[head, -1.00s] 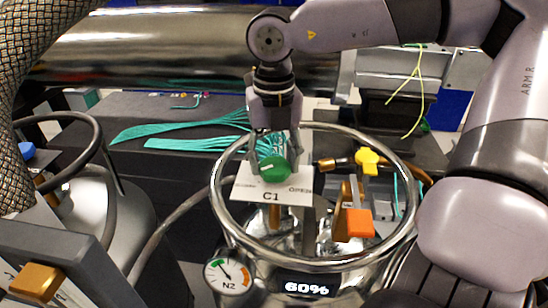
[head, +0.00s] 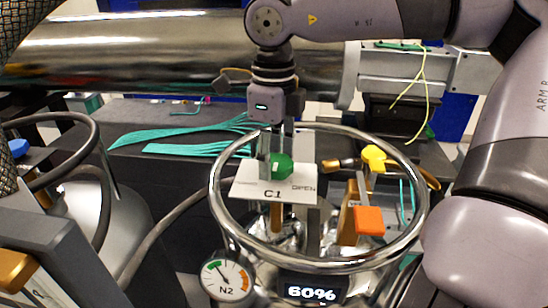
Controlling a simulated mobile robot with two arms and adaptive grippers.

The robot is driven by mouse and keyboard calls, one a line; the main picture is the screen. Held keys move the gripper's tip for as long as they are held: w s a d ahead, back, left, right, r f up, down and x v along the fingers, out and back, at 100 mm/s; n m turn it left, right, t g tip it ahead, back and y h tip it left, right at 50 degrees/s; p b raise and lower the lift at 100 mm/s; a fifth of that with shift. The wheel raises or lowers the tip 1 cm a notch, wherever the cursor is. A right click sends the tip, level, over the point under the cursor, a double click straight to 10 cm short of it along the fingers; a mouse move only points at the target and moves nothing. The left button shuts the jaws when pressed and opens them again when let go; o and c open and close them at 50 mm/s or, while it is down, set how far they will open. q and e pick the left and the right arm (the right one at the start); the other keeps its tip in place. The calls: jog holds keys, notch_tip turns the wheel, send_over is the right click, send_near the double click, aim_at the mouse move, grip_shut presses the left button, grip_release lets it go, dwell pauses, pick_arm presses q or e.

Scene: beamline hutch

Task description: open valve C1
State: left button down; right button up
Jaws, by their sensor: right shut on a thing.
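The valve C1 knob (head: 282,167) is green and sits on a white label plate (head: 262,190) marked C1, with OPEN at its right end. It is inside the steel ring of the dewar top. My right gripper (head: 278,158) comes down from above and is shut on the green knob. Its fingers hide part of the knob, and I cannot make out the knob's pointer. My left gripper is not in view.
The dewar's ring rail (head: 418,205) surrounds the valve. An orange handle (head: 369,220) and a yellow handle (head: 373,157) stand to the right. A gauge marked N2 (head: 227,279) and a 60% display (head: 311,291) are in front. Teal cables (head: 190,149) lie behind.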

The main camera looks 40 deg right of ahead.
aim_at(275, 163)
jog(key=n, duration=0.6)
jog(key=shift+s+a+n, duration=0.1)
jog(key=shift+a+n, duration=0.05)
jog(key=shift+n, duration=0.15)
jog(key=n, duration=0.5)
jog(key=shift+s, duration=0.1)
dwell(0.3)
jog(key=o, duration=1.2)
jog(key=shift+c, duration=0.2)
jog(key=shift+r, duration=0.1)
notch_tip(275, 163, up, 12)
